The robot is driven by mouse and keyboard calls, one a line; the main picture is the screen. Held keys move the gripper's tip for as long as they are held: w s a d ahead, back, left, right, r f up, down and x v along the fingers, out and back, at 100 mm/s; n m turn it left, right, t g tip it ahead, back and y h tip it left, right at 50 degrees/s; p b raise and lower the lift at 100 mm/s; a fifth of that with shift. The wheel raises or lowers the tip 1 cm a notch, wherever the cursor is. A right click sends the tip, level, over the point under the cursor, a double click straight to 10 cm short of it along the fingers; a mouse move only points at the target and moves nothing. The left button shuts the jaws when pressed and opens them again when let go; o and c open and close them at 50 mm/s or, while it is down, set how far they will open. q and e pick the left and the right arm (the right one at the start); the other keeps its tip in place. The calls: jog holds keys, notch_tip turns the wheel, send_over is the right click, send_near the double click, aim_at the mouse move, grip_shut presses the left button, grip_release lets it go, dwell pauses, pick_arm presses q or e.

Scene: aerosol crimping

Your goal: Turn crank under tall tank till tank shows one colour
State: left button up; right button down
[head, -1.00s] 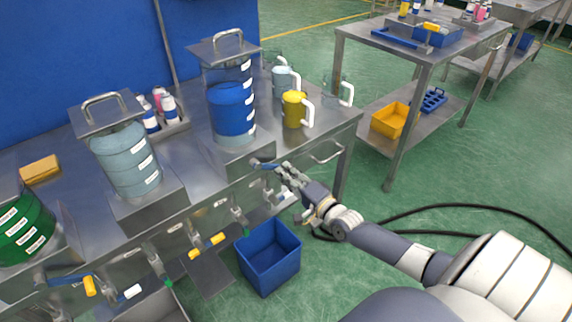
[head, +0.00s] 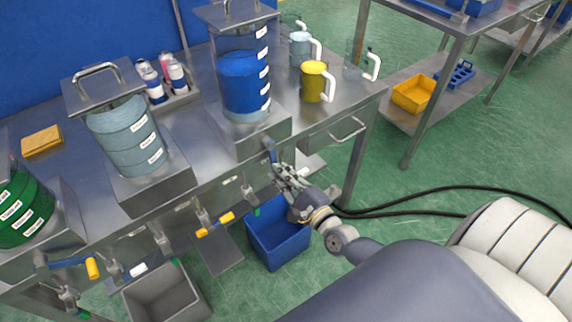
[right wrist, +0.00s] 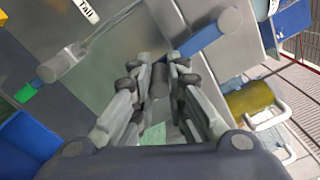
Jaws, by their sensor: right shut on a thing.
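The tall tank (head: 245,85) stands on a steel box at the bench's front edge. Its liquid is mostly blue, with a pale greyish band at the bottom; the part above is clear. The crank (head: 271,151) under it has a blue arm, which also shows in the right wrist view (right wrist: 205,41). My right gripper (head: 279,172) is at the bench front, below the tank. In the right wrist view its fingers (right wrist: 158,70) are closed around the crank's dark grip, beside the blue arm. The fingers hide part of the grip. My left gripper is out of view.
A pale-blue tank (head: 127,137) and a green tank (head: 20,210) stand to the left. A blue bin (head: 279,240) is on the floor below my right gripper. A yellow mug (head: 314,82) stands right of the tall tank. A valve lever (right wrist: 62,62) is near the gripper.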

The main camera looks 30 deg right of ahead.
jog(key=a+r+m, duration=0.1)
jog(key=a+m, duration=0.1)
jog(key=m, duration=0.1)
jog(key=a+r+m, duration=0.1)
jog(key=a+m, duration=0.2)
jog(key=s+a+r+m, duration=0.1)
jog(key=a+r+m, duration=0.1)
jog(key=a+m, duration=0.1)
jog(key=shift+a+m, duration=0.25)
jog(key=shift+m, duration=0.25)
jog(key=d+r+m+p, duration=0.3)
jog(key=r+m+p, duration=0.9)
jog(key=m, duration=0.5)
jog(key=shift+w+r+m, duration=0.25)
jog(key=shift+w+m, duration=0.05)
jog(key=shift+m, duration=0.1)
